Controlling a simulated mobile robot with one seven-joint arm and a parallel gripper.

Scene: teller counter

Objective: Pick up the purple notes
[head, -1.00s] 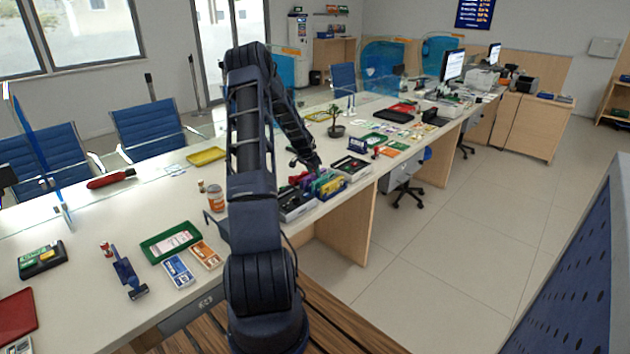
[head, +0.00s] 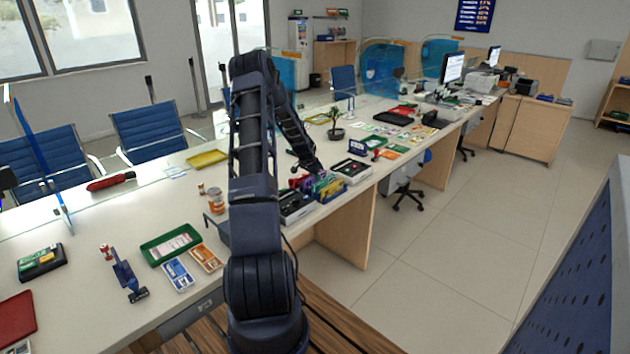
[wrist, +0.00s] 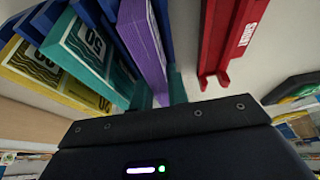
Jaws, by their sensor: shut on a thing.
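The purple notes (wrist: 143,40) stand on edge in the wrist view, beside green notes marked 50 (wrist: 88,48). My gripper (wrist: 160,92) is shut on the near end of the purple notes, its two teal fingers on either side. In the head view my gripper (head: 316,172) is down at the coloured note rack on the counter, and the arm hides part of it. I cannot tell whether the notes are clear of the rack.
Yellow notes (wrist: 45,70) stand left of the green ones, between blue dividers. A red holder (wrist: 232,35) is close on the right.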

